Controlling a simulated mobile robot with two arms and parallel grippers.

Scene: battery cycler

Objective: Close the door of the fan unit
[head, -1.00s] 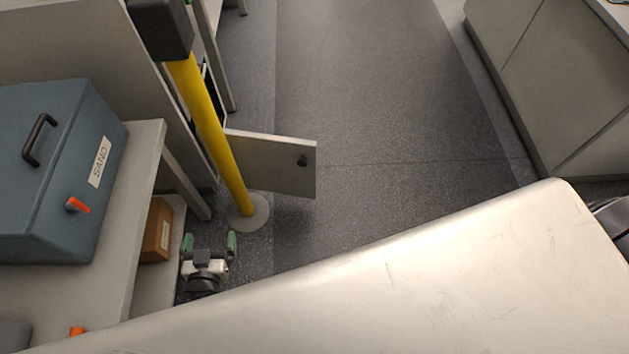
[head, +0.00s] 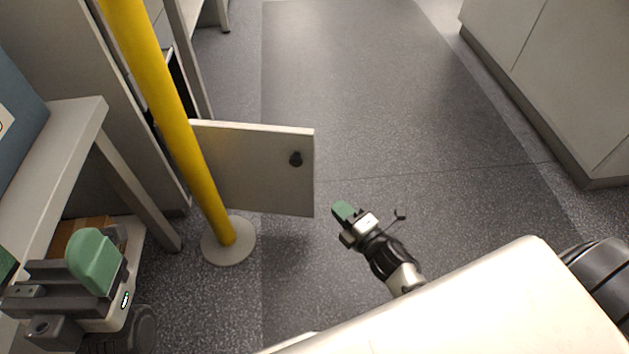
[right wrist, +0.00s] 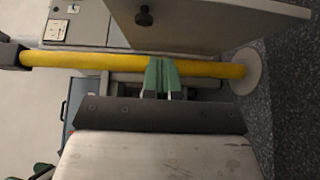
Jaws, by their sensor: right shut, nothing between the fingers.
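The fan unit's door (head: 245,170) is a flat light-grey panel with a dark round knob (head: 296,158). It stands open, sticking out over the floor behind a yellow post. The door also shows at the top of the right wrist view (right wrist: 225,22). My right gripper (head: 345,212) is shut and empty, in front of the door near its lower free corner and apart from it; its green fingertips show in the right wrist view (right wrist: 161,76). My left gripper (head: 48,264) is at the lower left with its green fingers apart, partly cut off. The unit's interior is mostly hidden.
The yellow post (head: 165,95) on a round base (head: 229,241) stands between the left-hand bench (head: 80,125) and the door, crossing its hinge side. The floor (head: 400,120) right of the door is clear, up to grey cabinets (head: 560,80) at the right.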

